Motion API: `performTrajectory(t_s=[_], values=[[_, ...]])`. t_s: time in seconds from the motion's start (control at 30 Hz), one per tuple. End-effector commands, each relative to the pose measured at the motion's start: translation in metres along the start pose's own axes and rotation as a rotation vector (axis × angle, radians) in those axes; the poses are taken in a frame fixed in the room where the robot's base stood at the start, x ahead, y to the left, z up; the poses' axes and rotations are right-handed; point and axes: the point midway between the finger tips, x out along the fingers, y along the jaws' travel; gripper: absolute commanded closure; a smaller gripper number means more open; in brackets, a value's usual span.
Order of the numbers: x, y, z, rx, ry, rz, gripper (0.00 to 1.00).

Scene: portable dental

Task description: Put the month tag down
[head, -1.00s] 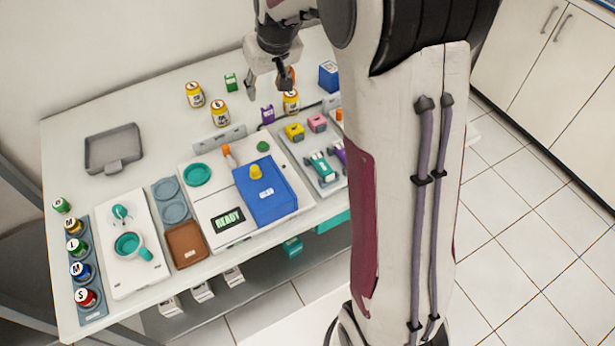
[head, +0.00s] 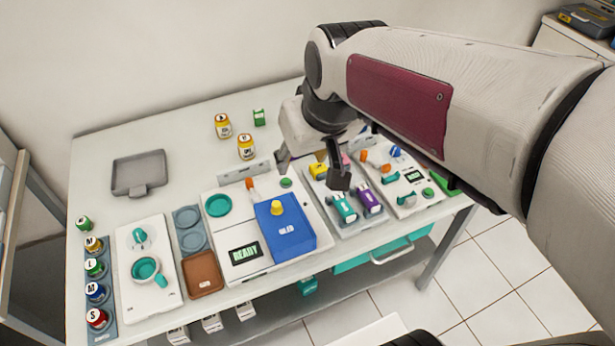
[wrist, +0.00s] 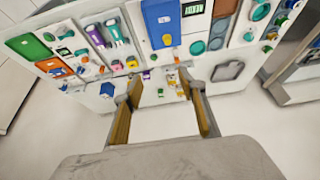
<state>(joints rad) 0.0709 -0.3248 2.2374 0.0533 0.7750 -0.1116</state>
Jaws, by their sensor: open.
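My gripper (head: 311,169) is open over the table, above the area behind the blue-lidded device; its two fingers are apart with nothing seen between them. In the wrist view my gripper (wrist: 165,92) also shows wide open and empty. Small tag-like blocks stand on the table: a green one (head: 259,117) at the back, also in the wrist view (wrist: 160,92), and a purple one (wrist: 146,75) in the wrist view. I cannot tell which one is the month tag. In the head view my gripper and arm hide the purple block.
Yellow jars (head: 223,126) stand near the green block. A grey tray (head: 139,174) lies at the back left, with bare table around it. The blue-lidded device (head: 288,236) and a tray with teal and purple items (head: 352,226) fill the front. A blue box (wrist: 107,89) shows in the wrist view.

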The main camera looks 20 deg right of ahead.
Motion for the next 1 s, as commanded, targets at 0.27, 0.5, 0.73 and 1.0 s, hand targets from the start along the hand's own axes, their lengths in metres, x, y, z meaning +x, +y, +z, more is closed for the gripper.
performTrajectory(t_s=[0.27,0.5,0.73,1.0], values=[[-0.028,-0.01,0.05,0.0,0.018,0.002,0.59],[-0.042,-0.015,0.092,0.005,0.029,0.003,0.59],[-0.047,-0.017,0.12,0.008,0.035,0.006,0.59],[-0.048,-0.017,0.126,0.01,0.035,0.007,0.59]])
